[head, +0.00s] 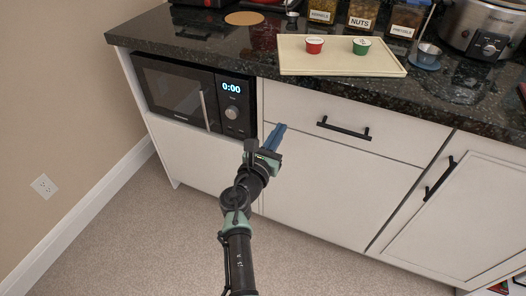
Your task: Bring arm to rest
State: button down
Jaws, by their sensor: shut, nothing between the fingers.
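My arm reaches up from the bottom of the head view, in front of the white cabinet (320,190). My gripper (280,128) has its blue fingers together, with nothing held. It points up and to the right, in front of the cabinet face just right of the microwave. It is below the dark counter top. Whether the fingertips touch the cabinet front cannot be told from this view.
A microwave (180,95) sits in the cabinet's left bay. On the counter (200,45) is a cream tray (330,67) with a red cup (314,46) and a green cup (361,46). Drawer handle (343,129) and door handle (439,178) stick out. Carpet at left is clear.

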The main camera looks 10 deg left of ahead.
jog(key=p+v, duration=0.2)
jog(key=v, duration=0.4)
jog(key=s+d+r+m+t, duration=0.1)
jog(key=d+r+m+t, duration=0.15)
jog(key=r+m, duration=1.1)
jog(key=s+d+r+m+t, duration=0.1)
jog(key=s+d+r+m, duration=0.15)
jog(key=r+m, duration=1.15)
jog(key=s+r+m+t+y, duration=0.2)
jog(key=s+r+t+y, duration=0.1)
jog(key=s+r, duration=0.8)
jog(key=s+r+m+t+y, duration=0.3)
jog(key=s+r, duration=0.4)
jog(key=r, duration=0.8)
notch_tip(320, 180, up, 22)
jog(key=a+p, duration=0.1)
jog(key=p, duration=2.1)
jog(key=shift+t, duration=0.35)
jog(key=shift+s+a+r, duration=0.1)
